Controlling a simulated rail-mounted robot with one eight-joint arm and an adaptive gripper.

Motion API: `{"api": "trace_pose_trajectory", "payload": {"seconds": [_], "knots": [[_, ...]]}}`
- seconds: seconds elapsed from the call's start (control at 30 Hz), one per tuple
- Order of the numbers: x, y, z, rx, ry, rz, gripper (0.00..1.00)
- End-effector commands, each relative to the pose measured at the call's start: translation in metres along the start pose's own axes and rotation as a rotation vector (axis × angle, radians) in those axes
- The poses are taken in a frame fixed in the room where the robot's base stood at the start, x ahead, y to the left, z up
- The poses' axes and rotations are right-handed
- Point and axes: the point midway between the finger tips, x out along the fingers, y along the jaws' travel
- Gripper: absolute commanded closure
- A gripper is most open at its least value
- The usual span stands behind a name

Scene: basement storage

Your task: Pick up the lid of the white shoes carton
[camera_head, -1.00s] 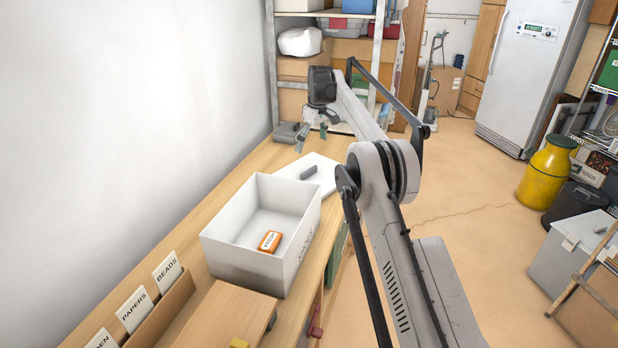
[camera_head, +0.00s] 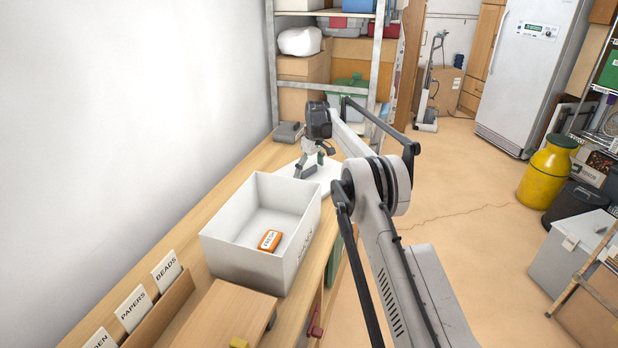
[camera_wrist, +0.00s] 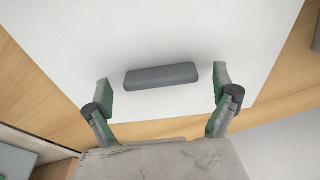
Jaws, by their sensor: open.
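The white lid (camera_head: 327,174) lies flat on the wooden bench just behind the open white carton (camera_head: 289,259). The lid (camera_wrist: 225,32) fills much of the wrist view, with its grey bar handle (camera_wrist: 161,76) between and slightly beyond my fingertips. My gripper (camera_head: 310,166) is low over the lid and points down at it. In the wrist view my gripper (camera_wrist: 162,92) is open, one green-padded finger on each side of the handle, with a gap at both ends. The handle is mostly hidden by the gripper in the head view.
An orange box (camera_head: 270,240) lies inside the carton. A file box with labelled dividers (camera_head: 134,308) and a wooden box (camera_head: 217,316) stand at the near end of the bench. A grey object (camera_head: 288,132) sits at the bench's far end, before a metal shelf. White wall borders the left.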

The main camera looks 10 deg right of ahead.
Motion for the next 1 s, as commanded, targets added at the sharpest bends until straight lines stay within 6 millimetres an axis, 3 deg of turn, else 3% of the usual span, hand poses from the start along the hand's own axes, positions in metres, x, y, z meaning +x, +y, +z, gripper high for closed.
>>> {"api": "trace_pose_trajectory", "payload": {"seconds": [0.27, 0.63, 1.0], "knots": [[0.0079, -0.0003, -0.0002, 0.000, 0.000, 0.000, 0.06], [0.0076, -0.0002, -0.0002, 0.000, 0.000, 0.000, 0.52], [0.0024, -0.0002, -0.0010, 0.000, 0.000, 0.000, 0.52]]}}
